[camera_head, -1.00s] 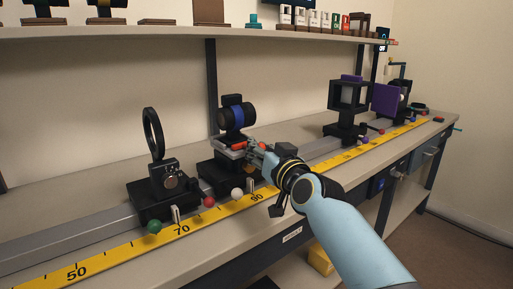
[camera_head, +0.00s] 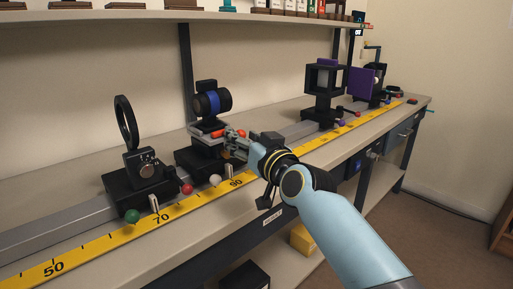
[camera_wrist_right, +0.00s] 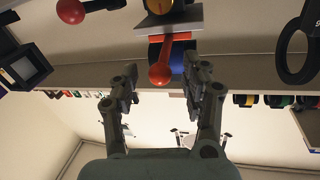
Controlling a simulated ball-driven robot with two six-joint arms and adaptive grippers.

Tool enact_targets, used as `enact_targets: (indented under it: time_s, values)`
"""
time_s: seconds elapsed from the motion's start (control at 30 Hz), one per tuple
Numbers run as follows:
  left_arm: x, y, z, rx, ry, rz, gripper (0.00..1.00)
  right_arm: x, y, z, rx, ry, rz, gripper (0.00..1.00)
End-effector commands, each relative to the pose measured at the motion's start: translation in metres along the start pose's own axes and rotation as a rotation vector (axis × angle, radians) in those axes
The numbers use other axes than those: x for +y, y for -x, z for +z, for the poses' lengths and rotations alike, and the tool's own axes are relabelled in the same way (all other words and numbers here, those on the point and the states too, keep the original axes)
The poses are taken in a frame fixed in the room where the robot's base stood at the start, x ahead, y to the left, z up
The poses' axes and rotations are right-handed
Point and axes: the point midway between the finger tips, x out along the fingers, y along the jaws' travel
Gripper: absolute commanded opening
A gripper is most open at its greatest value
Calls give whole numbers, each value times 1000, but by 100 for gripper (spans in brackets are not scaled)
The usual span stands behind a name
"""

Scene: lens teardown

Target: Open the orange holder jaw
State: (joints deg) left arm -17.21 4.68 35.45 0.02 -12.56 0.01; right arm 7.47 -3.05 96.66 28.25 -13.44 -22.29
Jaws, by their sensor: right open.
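The holder (camera_head: 203,143) stands on a black carriage on the rail and carries a black lens barrel with a blue band (camera_head: 212,101). An orange part (camera_head: 218,133) shows on its side facing my right gripper. In the right wrist view an orange lever with a ball end (camera_wrist_right: 160,74) lies between my fingers, with no clear contact on either side. My right gripper (camera_head: 234,145) is open at the holder's right side; it also shows in the right wrist view (camera_wrist_right: 159,84). The holder's jaw faces are partly hidden. My left gripper is not in view.
A ring-mount carriage (camera_head: 140,180) stands left on the rail. Green (camera_head: 132,216), red (camera_head: 187,188) and white (camera_head: 215,180) balls sit near the yellow scale (camera_head: 110,243). A black frame mount (camera_head: 322,90) and purple plate (camera_head: 362,83) stand farther right. A shelf (camera_head: 130,32) runs above.

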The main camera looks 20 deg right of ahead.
Motion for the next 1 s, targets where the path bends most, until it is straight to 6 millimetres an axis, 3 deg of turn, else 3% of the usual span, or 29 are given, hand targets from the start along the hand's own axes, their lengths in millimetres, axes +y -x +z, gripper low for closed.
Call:
enact_targets:
  time_s: [0.2,0.4,0.6,1.0]
  values:
    - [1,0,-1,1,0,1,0,0,51,1,-3,0,1,47]
    - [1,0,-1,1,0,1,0,1,87,1,-3,2,1,47]
    - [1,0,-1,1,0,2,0,0,101,0,-1,1,1,47]
    - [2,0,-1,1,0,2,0,0,101,0,-1,1,0,47]
